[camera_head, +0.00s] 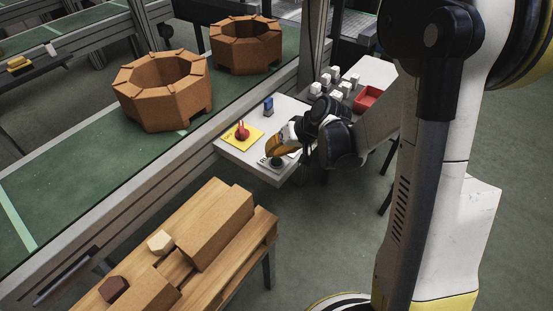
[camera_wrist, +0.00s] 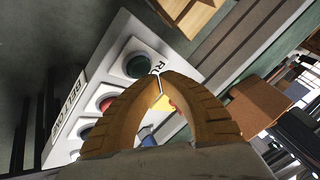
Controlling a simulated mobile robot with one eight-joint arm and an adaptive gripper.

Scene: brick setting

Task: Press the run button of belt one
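The belt one control panel, with its "BELT ONE" label (camera_wrist: 68,118), fills the left of the wrist view. Its dark green button (camera_wrist: 138,65) sits by a partly hidden word starting with "R". A red button (camera_wrist: 105,103) and another, partly hidden dark button (camera_wrist: 85,133) sit in line with it. In the head view a dark round button (camera_head: 277,162) shows at the near corner of the white table, just below my gripper (camera_head: 279,149). My gripper's orange fingers (camera_wrist: 160,84) are shut with tips together and hold nothing. The tips appear beside the green button; contact cannot be told.
A red mushroom button (camera_head: 242,132) on a yellow plate and a blue object (camera_head: 268,106) share the white table (camera_head: 236,156). White blocks (camera_head: 343,88) and a red tray (camera_head: 367,98) stand behind. A green conveyor (camera_head: 75,180) carries brown octagonal rings (camera_head: 163,95). A wooden bench (camera_head: 255,235) stands in front.

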